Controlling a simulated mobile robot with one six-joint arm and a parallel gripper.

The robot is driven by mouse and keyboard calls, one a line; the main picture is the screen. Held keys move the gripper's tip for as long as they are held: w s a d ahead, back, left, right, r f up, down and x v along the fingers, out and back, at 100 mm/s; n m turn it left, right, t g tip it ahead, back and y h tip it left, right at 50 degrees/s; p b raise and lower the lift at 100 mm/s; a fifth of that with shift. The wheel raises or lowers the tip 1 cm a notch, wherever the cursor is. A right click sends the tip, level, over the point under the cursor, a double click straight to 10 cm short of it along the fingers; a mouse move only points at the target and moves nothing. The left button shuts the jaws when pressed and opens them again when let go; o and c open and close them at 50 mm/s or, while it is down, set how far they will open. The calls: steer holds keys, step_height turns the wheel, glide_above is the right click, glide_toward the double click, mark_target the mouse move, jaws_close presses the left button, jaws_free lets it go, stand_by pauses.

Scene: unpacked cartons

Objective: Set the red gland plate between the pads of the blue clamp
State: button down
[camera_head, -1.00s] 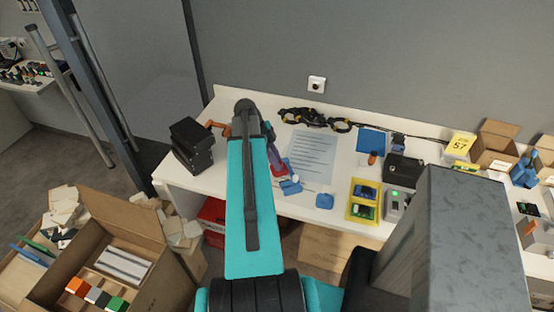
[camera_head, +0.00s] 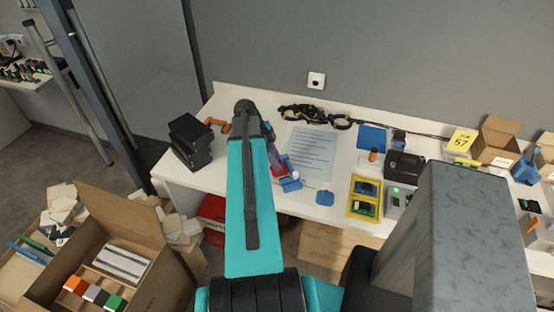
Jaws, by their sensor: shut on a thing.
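The red gland plate (camera_head: 279,171) shows as a small red patch just right of my teal arm, on the near part of the white table. My gripper (camera_head: 281,164) is at the end of the arm, mostly hidden behind its links, and is shut on the red plate. The blue clamp (camera_head: 291,185) is right beside and just below the red plate in the picture. Its pads are too small to make out. I cannot tell whether the plate touches the clamp or lies between its pads.
A paper sheet (camera_head: 312,152) lies behind the clamp. A small blue part (camera_head: 324,198) lies to its right near the table's front edge. Black boxes (camera_head: 190,142) stand at the left end. A yellow tray (camera_head: 364,199) and a grey device (camera_head: 398,202) stand further right.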

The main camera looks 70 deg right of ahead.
steer(key=shift+f+b, duration=0.7)
steer(key=shift+f, duration=0.4)
steer(key=c, duration=1.5)
jaws_free()
steer(key=shift+r, duration=0.1)
steer(key=shift+r+p, duration=2.1)
steer(key=shift+r, duration=2.3)
steer(key=shift+s, duration=0.1)
